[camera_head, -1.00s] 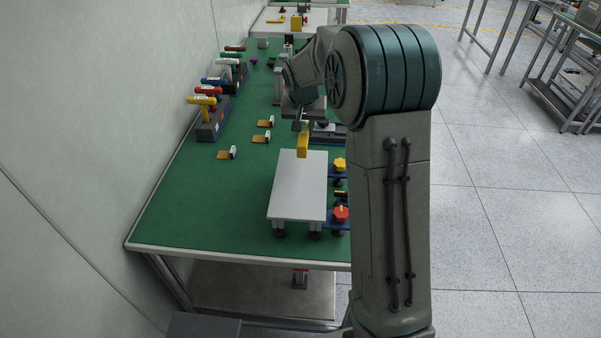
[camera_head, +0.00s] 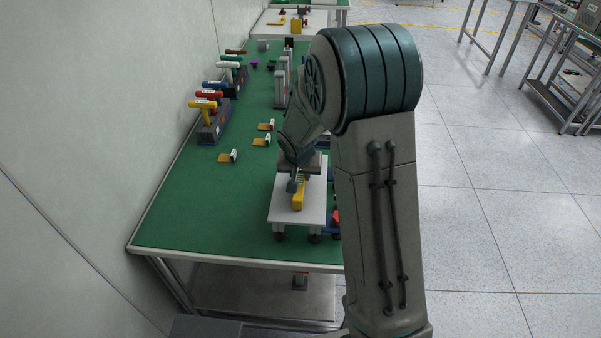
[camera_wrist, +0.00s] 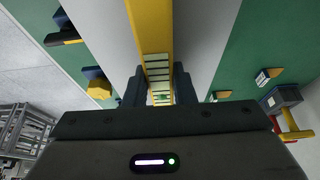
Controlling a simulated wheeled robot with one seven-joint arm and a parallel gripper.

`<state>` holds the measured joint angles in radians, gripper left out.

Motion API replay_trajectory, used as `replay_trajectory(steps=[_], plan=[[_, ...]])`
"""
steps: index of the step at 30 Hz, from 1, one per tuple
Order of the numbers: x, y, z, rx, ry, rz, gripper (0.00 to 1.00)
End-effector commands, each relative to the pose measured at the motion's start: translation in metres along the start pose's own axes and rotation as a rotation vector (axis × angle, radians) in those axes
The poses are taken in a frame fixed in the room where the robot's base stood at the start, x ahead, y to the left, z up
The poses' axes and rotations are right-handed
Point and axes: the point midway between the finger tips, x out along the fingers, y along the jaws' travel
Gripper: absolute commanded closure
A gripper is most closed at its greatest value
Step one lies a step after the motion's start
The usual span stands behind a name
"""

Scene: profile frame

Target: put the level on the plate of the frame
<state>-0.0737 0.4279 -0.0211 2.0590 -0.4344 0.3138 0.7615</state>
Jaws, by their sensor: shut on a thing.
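The level is a yellow bar (camera_head: 298,199), held in my gripper (camera_head: 297,184) over the pale grey plate (camera_head: 284,213) of the frame. In the wrist view the level (camera_wrist: 150,28) runs up the picture between the two dark fingers of my gripper (camera_wrist: 158,88), which is shut on it. The plate (camera_wrist: 203,35) shows on both sides of the level there. I cannot tell whether the level touches the plate or hangs just above it.
Several small tan pieces with white ends (camera_head: 263,141) lie on the green table (camera_head: 190,205). In the wrist view a yellow knob (camera_wrist: 98,86) stands beside the plate. The table's front left is clear.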

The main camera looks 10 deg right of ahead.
Motion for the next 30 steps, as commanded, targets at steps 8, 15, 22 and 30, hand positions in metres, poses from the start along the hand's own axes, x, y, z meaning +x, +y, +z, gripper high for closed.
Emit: replay_trajectory(steps=[8, 15, 22, 30], plan=[[0.003, 0.0, 0.001, 0.001, 0.001, 0.0, 1.0], [0.002, 0.0, 0.001, 0.0, 0.0, 0.0, 0.55], [-0.001, 0.0, -0.001, 0.0, 0.0, 0.0, 0.55], [-0.034, 0.0, -0.001, 0.002, 0.005, -0.002, 0.55]])
